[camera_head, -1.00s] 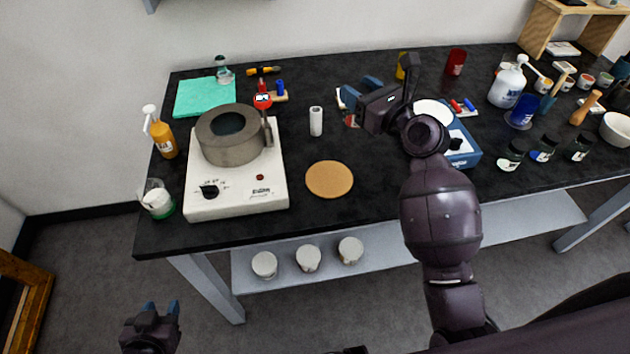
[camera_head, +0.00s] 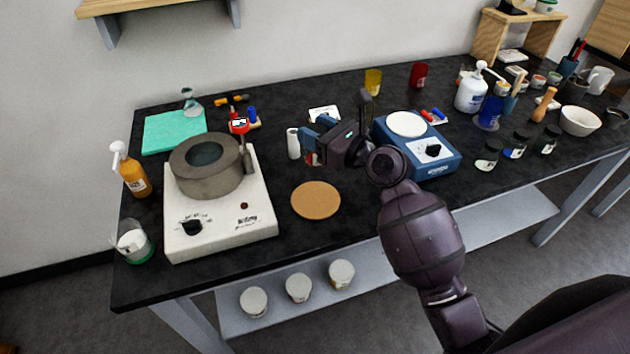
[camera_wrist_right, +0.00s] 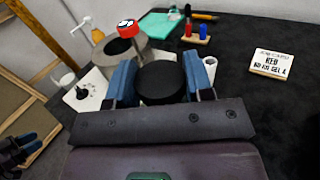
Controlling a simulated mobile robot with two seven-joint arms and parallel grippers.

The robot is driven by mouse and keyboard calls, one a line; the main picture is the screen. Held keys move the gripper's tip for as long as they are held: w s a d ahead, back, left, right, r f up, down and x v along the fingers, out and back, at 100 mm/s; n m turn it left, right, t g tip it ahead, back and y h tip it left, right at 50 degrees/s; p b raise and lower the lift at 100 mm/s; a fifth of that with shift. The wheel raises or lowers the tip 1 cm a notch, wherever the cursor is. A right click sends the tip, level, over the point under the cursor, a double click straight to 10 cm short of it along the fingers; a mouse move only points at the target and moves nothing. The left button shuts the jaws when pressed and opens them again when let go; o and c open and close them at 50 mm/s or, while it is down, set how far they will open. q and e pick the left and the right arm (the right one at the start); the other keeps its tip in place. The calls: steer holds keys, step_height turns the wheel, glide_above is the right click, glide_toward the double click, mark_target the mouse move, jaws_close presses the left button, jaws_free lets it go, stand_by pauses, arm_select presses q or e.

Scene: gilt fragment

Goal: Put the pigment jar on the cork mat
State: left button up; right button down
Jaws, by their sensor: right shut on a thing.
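The pigment jar (camera_head: 312,159) shows a small red patch in the head view, between the fingers of my right gripper (camera_head: 318,141). In the right wrist view, its round black lid (camera_wrist_right: 160,83) sits between the two blue fingertips. My right gripper is shut on it, above the table and behind the cork mat. The fingers hide most of the jar. The round tan cork mat (camera_head: 316,201) lies bare near the table's front edge. My left gripper (camera_wrist_right: 20,146) shows small at the left edge of the right wrist view, away from the table, its fingers apart.
A hotplate (camera_head: 221,234) with a grey ring-shaped pot (camera_head: 205,185) stands left of the mat. A white cylinder (camera_head: 293,143) stands just behind the mat.

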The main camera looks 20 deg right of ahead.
step_height(320, 180, down, 6)
steer(key=shift+r+b, duration=0.1)
steer(key=shift+b, duration=0.8)
steer(key=shift+f+b, duration=0.3)
steer(key=shift+f, duration=0.45)
step_height(320, 180, down, 5)
steer(key=shift+f+b, duration=0.1)
steer(key=shift+b, duration=1.05)
steer(key=shift+f, duration=0.1)
arm_select(q)
step_height(320, 180, down, 6)
steer(key=s, duration=0.1)
steer(key=shift+f, duration=0.2)
arm_select(e)
steer(key=c, duration=0.5)
jaws_free()
steer(key=shift+f, duration=0.1)
